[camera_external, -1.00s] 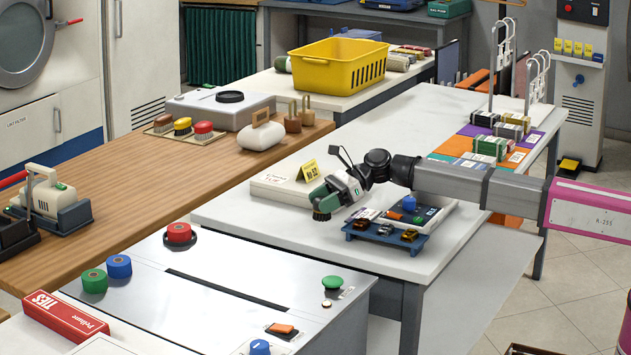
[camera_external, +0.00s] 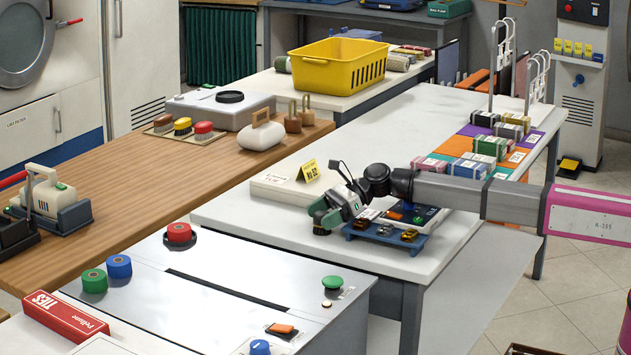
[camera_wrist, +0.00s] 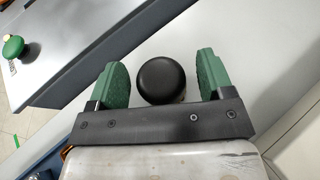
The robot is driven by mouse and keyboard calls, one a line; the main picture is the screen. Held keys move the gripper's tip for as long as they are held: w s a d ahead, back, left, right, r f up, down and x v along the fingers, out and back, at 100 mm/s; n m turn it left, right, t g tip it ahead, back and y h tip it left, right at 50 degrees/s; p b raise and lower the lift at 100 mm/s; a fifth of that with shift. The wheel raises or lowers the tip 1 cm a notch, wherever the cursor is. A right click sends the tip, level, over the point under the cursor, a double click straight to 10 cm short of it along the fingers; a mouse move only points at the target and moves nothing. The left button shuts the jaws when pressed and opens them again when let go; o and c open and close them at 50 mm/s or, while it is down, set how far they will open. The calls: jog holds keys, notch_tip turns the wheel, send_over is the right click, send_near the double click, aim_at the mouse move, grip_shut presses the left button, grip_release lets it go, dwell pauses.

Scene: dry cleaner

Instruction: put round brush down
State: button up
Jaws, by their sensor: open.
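The round brush (camera_wrist: 161,80) shows in the wrist view as a round black top between the green fingers of my gripper (camera_wrist: 161,74). A narrow gap shows on each side of it, so neither finger appears to touch it. In the external view my gripper (camera_external: 325,214) points down low over the near end of the white table (camera_external: 270,228). A dark bit of the brush (camera_external: 320,231) shows under the fingers at table level. The fingers hide most of it there, and its bristles cannot be made out.
A blue rack (camera_external: 372,240) with small brushes stands just right of my gripper. A white box (camera_external: 282,192) with a yellow sign (camera_external: 310,171) lies behind it. The grey machine top (camera_external: 215,285) with a green button (camera_external: 332,283) is in front. White tabletop left of my gripper is clear.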

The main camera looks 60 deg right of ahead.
jog(key=shift+s+d+r, duration=0.1)
jog(key=shift+d+r, duration=0.05)
jog(key=shift+r, duration=0.05)
jog(key=v, duration=1.1)
jog(key=shift+s+d+r, duration=0.15)
jog(key=shift+d, duration=0.1)
